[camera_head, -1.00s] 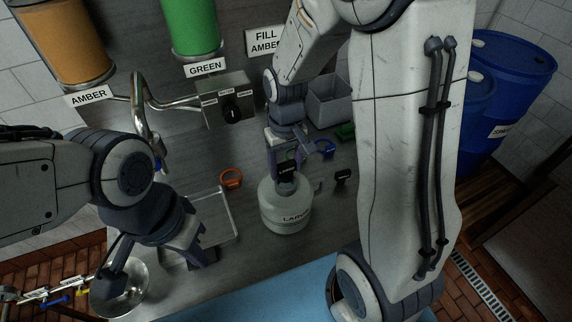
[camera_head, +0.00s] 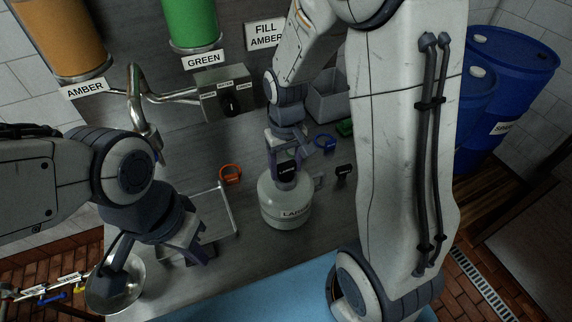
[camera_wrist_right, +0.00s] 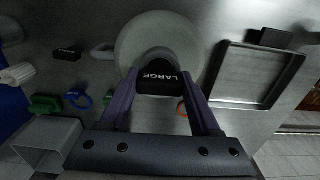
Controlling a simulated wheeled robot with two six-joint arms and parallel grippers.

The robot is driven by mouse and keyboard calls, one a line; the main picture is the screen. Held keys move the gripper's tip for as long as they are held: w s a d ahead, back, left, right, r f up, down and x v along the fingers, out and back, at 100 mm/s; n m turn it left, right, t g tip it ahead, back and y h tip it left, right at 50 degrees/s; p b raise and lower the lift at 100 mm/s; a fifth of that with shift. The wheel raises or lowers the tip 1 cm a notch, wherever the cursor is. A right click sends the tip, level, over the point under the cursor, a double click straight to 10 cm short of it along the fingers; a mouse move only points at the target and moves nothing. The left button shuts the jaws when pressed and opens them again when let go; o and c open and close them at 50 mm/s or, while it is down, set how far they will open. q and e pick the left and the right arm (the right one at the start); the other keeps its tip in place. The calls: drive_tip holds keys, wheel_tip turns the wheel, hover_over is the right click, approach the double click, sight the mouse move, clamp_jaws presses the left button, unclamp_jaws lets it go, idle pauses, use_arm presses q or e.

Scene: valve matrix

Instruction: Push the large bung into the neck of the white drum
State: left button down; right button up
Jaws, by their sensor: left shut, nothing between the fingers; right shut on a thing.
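The white drum (camera_head: 285,205), marked LARGE, stands upright on the grey bench. My right gripper (camera_head: 287,176) is directly above its neck, pointing down. It is shut on the large bung (camera_head: 287,169), a black piece marked LARGE. The bung also shows between the fingers in the right wrist view (camera_wrist_right: 160,82), over the drum's neck (camera_wrist_right: 158,54). The fingers and bung hide most of the neck, so I cannot tell how deep the bung sits. My left gripper (camera_head: 205,255) is shut and empty, low over the front left of the bench, beside the tray.
A black piece (camera_head: 344,171) and a blue one (camera_head: 324,142) are to the drum's right. A grey bin (camera_head: 327,98) stands behind.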

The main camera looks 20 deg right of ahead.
sight(286, 165)
drive_tip(key=shift+f, duration=0.4)
drive_tip(key=o, duration=1.4)
wheel_tip(286, 165, up, 11)
drive_tip(key=shift+f+b, duration=0.2)
drive_tip(key=shift+b, duration=0.6)
drive_tip(key=s+a+f+n+b, duration=0.1)
drive_tip(key=s+a+f+n, duration=0.1)
drive_tip(key=s+a, duration=0.4)
drive_tip(key=s+a+f+n+y+b, duration=0.1)
drive_tip(key=s+a+n, duration=0.3)
drive_tip(key=s, duration=0.6)
drive_tip(key=shift+s+a+f, duration=0.35)
drive_tip(key=shift+a+f, duration=0.5)
drive_tip(key=shift+a, duration=0.35)
